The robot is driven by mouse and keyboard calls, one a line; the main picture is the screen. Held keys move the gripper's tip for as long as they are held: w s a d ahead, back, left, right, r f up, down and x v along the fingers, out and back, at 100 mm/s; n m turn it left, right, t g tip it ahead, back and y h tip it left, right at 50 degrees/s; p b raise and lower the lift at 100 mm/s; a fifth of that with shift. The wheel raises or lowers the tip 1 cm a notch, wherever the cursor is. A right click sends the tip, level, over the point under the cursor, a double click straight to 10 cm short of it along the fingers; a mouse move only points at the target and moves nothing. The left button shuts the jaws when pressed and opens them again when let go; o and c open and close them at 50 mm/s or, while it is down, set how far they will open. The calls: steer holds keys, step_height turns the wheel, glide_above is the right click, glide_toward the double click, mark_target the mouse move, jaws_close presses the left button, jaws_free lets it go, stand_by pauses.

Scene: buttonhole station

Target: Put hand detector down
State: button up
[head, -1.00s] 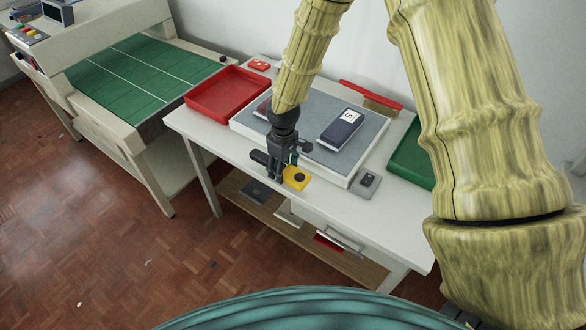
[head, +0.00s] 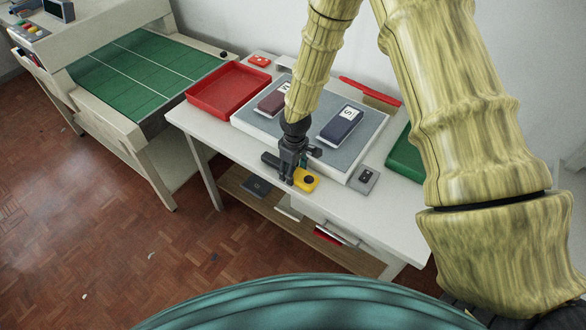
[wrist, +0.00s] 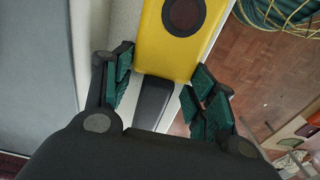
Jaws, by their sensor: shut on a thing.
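The hand detector has a yellow head with a dark round spot (head: 308,181) and a dark handle; both also show in the wrist view (wrist: 203,49). My gripper (head: 285,176) is shut on its dark handle (wrist: 153,98), with green-padded fingers (wrist: 160,92) on either side. The yellow head points away from my gripper, to the right in the head view. The detector is at the front edge strip of the white table (head: 215,137), in front of the grey mat. I cannot tell whether it touches the tabletop.
A grey mat (head: 300,150) in a white frame bears a dark red pouch (head: 272,98) and a dark blue pouch (head: 340,125). A red tray (head: 228,112) is at left, a green tray (head: 404,158) at right. A small grey box (head: 364,180) stands right of the detector.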

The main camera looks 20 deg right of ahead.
steer(key=shift+f, duration=0.15)
steer(key=o, duration=0.6)
steer(key=shift+s+d+r+b, duration=0.1)
steer(key=shift+r+b, duration=0.85)
steer(key=shift+r, duration=2.15)
steer(key=shift+s+d+r+b, duration=0.1)
steer(key=shift+r+b, duration=0.85)
steer(key=shift+r, duration=2.1)
